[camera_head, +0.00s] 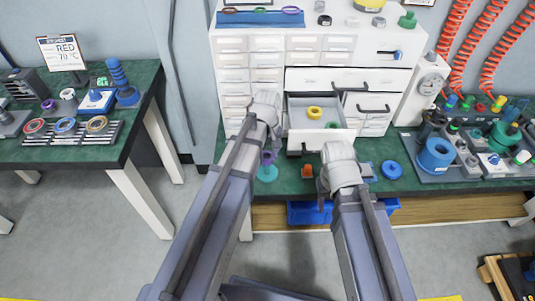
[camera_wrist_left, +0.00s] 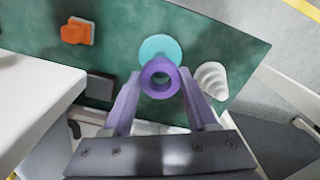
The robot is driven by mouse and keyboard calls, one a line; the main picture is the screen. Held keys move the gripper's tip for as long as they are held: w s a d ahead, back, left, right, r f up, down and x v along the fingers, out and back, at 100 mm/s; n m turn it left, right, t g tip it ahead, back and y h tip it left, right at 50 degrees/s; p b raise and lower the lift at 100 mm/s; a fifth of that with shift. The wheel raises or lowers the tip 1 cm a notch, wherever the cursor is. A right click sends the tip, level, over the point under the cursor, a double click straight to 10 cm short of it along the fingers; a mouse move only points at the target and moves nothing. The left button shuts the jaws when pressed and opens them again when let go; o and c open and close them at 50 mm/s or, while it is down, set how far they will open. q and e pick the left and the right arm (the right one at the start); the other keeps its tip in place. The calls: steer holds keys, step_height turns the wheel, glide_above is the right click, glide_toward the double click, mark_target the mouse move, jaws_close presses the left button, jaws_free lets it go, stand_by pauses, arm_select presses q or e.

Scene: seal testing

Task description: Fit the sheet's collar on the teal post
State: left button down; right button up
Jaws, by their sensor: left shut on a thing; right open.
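The job sheet (camera_head: 62,53) stands on the left table and reads RED, 70 °C. My left gripper (camera_head: 267,150) is shut on a purple collar (camera_wrist_left: 147,76), held upright with its hole facing the left wrist camera. The teal post (camera_head: 267,174) is on the green bench directly below it; its round teal base (camera_wrist_left: 158,46) shows behind the collar. I cannot tell whether the collar is around the post or above it. My right gripper (camera_head: 325,190) is open near the bench's front edge, its fingertips mostly hidden by its wrist.
An open drawer (camera_head: 320,138) holds a yellow ring (camera_head: 314,112) and a green piece. An orange block (camera_head: 307,171) sits between my grippers. A grey stepped cone (camera_wrist_left: 211,80) stands beside the teal base. A red ring (camera_head: 36,126) lies in the left table's rack.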

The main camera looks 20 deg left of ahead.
arm_select(q)
steer(key=shift+c, duration=0.6)
jaws_free()
step_height(320, 180, up, 7)
steer(key=p, duration=0.7)
